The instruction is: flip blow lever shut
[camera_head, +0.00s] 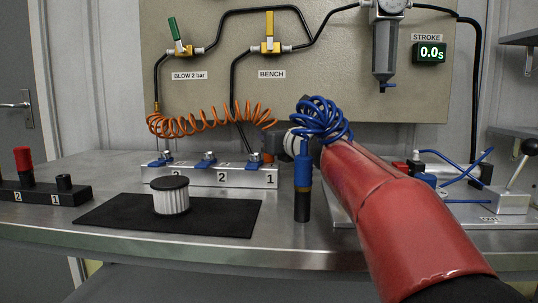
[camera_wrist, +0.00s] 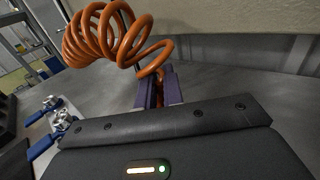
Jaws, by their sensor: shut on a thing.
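The blow valve (camera_head: 181,49) is on the back panel above the label "BLOW 2 bar". Its green lever (camera_head: 173,28) points up, tilted left, crosswise to the valve's body. My gripper (camera_wrist: 160,88) is well below and right of it, low over the bench. In the wrist view its purple fingers are shut on the end of the orange coiled hose (camera_wrist: 105,32), with orange showing between them. In the head view the coil (camera_head: 205,124) runs from below the blow valve to my gripper, near manifold port 1. The fingertips are mostly hidden there.
The yellow-lever bench valve (camera_head: 270,47) is right of the blow valve. The numbered manifold (camera_head: 197,177) lies below the coil. A filter (camera_head: 174,200) stands on a black mat (camera_head: 230,219). A blue-and-black tool (camera_head: 302,190) and blue coil (camera_head: 322,118) are beside my wrist.

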